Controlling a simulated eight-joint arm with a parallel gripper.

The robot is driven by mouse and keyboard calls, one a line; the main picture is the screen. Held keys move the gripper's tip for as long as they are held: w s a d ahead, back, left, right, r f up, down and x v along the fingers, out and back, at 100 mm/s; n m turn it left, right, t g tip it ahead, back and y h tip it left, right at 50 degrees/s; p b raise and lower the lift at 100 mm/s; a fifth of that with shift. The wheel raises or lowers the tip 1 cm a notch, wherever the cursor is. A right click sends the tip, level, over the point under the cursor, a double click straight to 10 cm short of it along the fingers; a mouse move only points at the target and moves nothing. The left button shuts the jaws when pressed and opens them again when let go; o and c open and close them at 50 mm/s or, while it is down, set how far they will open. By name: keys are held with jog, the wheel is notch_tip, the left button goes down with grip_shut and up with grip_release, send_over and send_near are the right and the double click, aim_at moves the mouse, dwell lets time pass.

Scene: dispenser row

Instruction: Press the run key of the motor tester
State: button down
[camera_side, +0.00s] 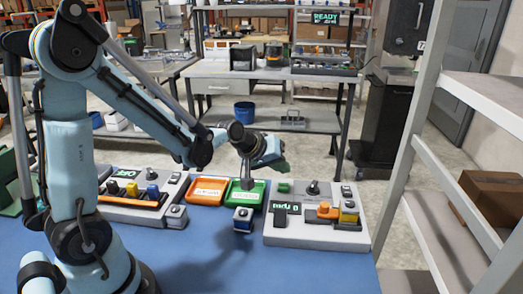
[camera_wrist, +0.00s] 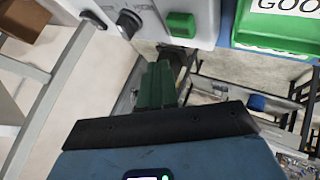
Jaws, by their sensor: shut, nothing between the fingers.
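The tester on the right of the bench (camera_side: 283,232) is a pale grey box with a lit green display (camera_side: 369,216), a dark knob (camera_side: 314,187) and a green key (camera_side: 284,187) near its far left corner. In the wrist view the green key (camera_wrist: 180,25) sticks up from the pale panel, beside a dark knob (camera_wrist: 129,22). My gripper (camera_side: 282,168) is above that corner, its dark green fingers shut and empty. In the wrist view the fingertips (camera_wrist: 161,65) lie just below the key in the picture; I cannot tell whether they touch it. No key label is readable.
A green tray (camera_side: 261,188) and an orange tray (camera_side: 207,180) stand left of the tester. Another device with coloured caps (camera_side: 119,208) is farther left. The blue bench front (camera_side: 310,275) is clear.

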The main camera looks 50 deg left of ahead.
aim_at(280, 187)
jog(key=shift+r, duration=2.05)
jog(key=shift+s, duration=0.1)
jog(key=s+d+m+g, duration=0.1)
jog(key=s+d+m, duration=0.1)
jog(key=s+m, duration=0.2)
jog(key=s+d+r+m+g, duration=0.1)
jog(key=s+d+m, duration=0.2)
jog(key=s, duration=0.8)
jog(key=shift+s+d+r+m, duration=0.2)
jog(key=shift+s+d+m, duration=0.1)
jog(key=shift+m, duration=0.4)
